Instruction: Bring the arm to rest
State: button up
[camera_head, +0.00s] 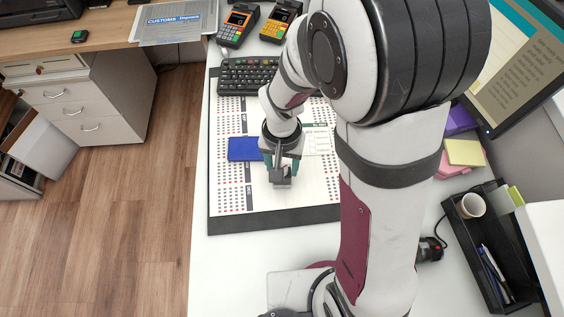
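My gripper (281,175) points down over the calendar desk pad (225,196), in the middle of the counter. Its teal-sided fingers show only in part, and a grey piece in front hides the gap between them. I cannot tell whether it is open or holds anything. A blue flat item (242,149) lies on the pad just left of my gripper. My arm reaches in from the lower right and bends over the counter.
A black keyboard (246,75) lies behind the gripper, with card terminals (238,25) beyond. At right are sticky notes (464,152), a black tray (476,240) with a cup (471,205), and a monitor (510,70). The counter's front left (225,270) is clear.

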notch_tip(320, 180, up, 6)
jog(key=shift+r, duration=0.55)
dwell(0.3)
